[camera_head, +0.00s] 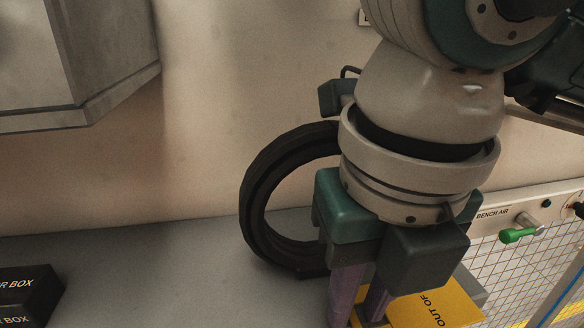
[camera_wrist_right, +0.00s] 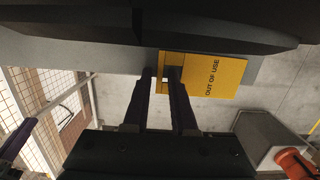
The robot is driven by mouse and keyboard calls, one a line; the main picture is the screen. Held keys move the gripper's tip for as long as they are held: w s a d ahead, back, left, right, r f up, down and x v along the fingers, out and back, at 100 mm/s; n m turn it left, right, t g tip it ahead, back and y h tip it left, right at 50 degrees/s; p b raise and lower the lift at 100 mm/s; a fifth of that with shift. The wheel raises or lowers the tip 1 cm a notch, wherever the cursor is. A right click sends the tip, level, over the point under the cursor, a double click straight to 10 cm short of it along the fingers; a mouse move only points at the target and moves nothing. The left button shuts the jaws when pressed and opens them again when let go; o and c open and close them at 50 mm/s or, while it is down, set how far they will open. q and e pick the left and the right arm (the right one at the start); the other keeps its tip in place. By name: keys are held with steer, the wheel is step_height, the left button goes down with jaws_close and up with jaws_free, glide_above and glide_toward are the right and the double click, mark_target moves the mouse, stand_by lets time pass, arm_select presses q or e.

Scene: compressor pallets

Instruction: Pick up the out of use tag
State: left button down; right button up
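The out of use tag (camera_head: 425,308) is a flat yellow plate with black lettering, at the bottom right of the head view near the bench edge. It also shows in the right wrist view (camera_wrist_right: 215,76), with a small slot near its left end. My right gripper (camera_head: 358,312) points down at that end, its purple fingers apart with a gap between them. In the right wrist view its fingers (camera_wrist_right: 160,72) lie one beside the tag's left edge and one overlapping the tag; contact cannot be told. A dark purple shape at the left edge there may be my left gripper.
A black ring-shaped object (camera_head: 262,200) stands on the grey bench (camera_head: 180,275) just left of my right gripper. A black labelled box (camera_head: 28,295) is at the far left. The bench between is clear.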

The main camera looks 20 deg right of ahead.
steer(key=shift+f, duration=0.1)
steer(key=shift+c, duration=0.3)
jaws_close()
steer(key=shift+r, duration=0.2)
